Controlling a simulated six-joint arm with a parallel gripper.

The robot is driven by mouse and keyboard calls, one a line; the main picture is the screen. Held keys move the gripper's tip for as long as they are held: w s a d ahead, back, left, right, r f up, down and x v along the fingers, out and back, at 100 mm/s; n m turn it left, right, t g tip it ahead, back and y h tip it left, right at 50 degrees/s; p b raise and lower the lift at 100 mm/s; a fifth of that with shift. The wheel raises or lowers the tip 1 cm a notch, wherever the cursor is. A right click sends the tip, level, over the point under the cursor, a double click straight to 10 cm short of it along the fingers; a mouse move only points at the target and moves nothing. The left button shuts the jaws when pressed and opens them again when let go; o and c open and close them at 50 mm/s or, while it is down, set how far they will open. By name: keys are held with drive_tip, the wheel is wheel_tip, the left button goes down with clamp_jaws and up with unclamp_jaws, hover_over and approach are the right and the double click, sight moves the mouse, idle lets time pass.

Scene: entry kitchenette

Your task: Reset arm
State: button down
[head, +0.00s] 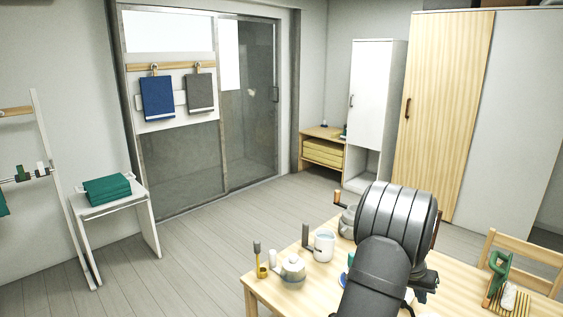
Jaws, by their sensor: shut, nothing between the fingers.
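My dark arm (398,215) fills the lower middle of the head view, with a thick ribbed link in front of the table. What looks like my gripper (423,293) is a small dark shape below and right of that link, largely hidden by the arm. It appears to be over the wooden table (262,292), with nothing visible held in it. Its height above the tabletop cannot be told.
A white mug (324,245), a lidded pot (293,267) and a yellow-based tool (261,262) stand on the table's left part. A green-handled brush (497,277) lies at the right, near a wooden chair (525,262). A white stand with green towels (107,189) is at left. Open floor lies between.

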drive_tip(key=x, duration=0.4)
drive_tip(key=shift+a+f, duration=0.1)
drive_tip(key=shift+a, duration=0.15)
drive_tip(key=shift+f, duration=0.5)
